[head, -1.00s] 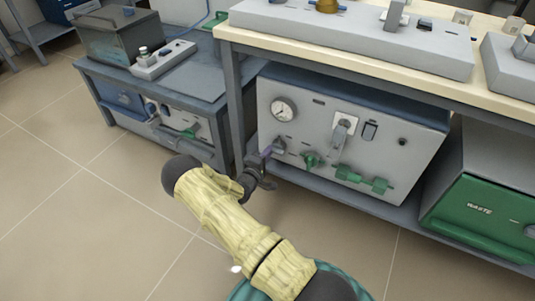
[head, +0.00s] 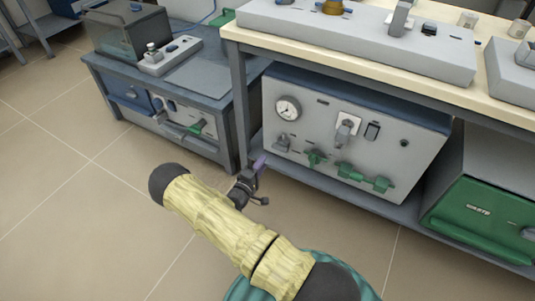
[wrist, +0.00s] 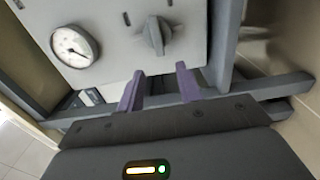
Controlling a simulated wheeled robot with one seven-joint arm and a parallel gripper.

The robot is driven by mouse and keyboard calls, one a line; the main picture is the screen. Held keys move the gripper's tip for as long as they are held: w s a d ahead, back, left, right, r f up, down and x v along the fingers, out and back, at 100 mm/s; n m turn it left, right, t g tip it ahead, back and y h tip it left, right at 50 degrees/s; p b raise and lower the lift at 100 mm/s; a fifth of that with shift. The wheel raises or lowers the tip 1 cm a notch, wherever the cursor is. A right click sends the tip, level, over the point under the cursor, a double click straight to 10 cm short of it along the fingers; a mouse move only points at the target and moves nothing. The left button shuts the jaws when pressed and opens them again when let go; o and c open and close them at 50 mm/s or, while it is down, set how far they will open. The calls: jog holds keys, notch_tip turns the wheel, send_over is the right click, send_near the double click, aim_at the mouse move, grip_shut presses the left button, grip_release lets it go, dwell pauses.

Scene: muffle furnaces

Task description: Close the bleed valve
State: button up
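I cannot tell by label which is the bleed valve. My gripper (head: 259,164) is just left of and below the grey knob, in front of the shelf edge. In the wrist view, its two purple fingers (wrist: 160,88) stand apart with nothing between them. The grey knob (wrist: 157,36) is beyond the fingertips, apart from them, with the gauge (wrist: 75,47) to its left.
A table leg (head: 240,110) stands close left of my gripper. The worktop (head: 350,55) overhangs the box. A smaller bench (head: 175,95) is at left. Tiled floor in front is open.

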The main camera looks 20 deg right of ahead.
jog(key=p+v, duration=0.2)
jog(key=v, duration=0.7)
dwell(0.4)
